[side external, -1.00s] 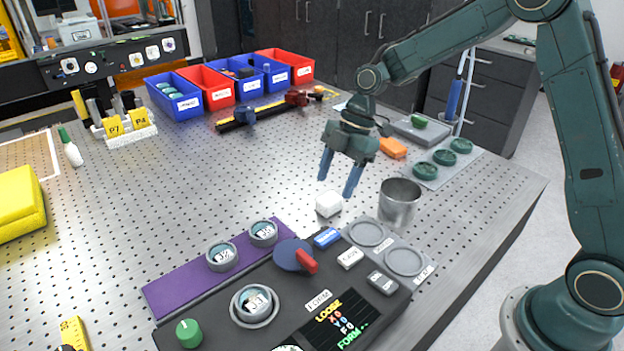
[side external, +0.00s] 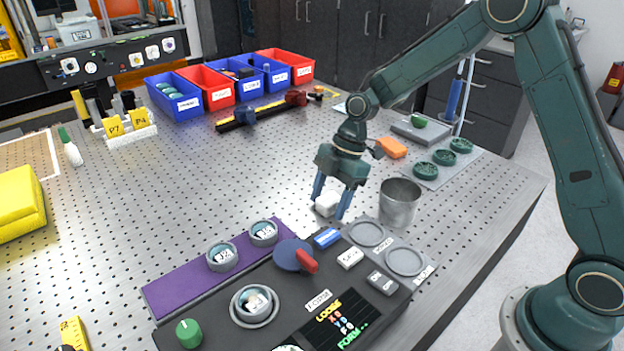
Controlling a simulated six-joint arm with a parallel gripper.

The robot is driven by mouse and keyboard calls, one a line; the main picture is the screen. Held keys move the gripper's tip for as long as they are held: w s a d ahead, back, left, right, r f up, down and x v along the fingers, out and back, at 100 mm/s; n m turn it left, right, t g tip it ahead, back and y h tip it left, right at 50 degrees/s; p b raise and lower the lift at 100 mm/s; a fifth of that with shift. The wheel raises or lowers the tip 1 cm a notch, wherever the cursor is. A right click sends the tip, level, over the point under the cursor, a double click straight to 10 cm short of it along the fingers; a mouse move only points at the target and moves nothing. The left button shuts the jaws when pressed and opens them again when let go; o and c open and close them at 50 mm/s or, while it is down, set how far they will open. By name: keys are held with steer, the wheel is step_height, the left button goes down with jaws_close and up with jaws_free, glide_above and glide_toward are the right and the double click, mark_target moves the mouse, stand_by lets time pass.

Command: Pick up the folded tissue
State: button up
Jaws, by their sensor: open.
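The folded tissue is a small white block (side external: 327,204) on the perforated metal table, left of the metal cup. My gripper (side external: 329,208) is open and pointing down, low over the table. Its two blue fingers stand on either side of the tissue in this view, and the right finger hides part of it. I cannot tell whether the fingers touch the tissue.
A metal cup (side external: 399,204) stands close to the right of my gripper. In front are the dark control panel (side external: 270,312), the purple strip (side external: 180,289) and a grey plate with round recesses (side external: 404,262).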

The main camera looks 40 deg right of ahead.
mark_target(329, 198)
steer(key=c, duration=1)
steer(key=shift+r, duration=0.15)
steer(key=shift+c, duration=0.2)
step_height(329, 198, up, 20)
stand_by(0.5)
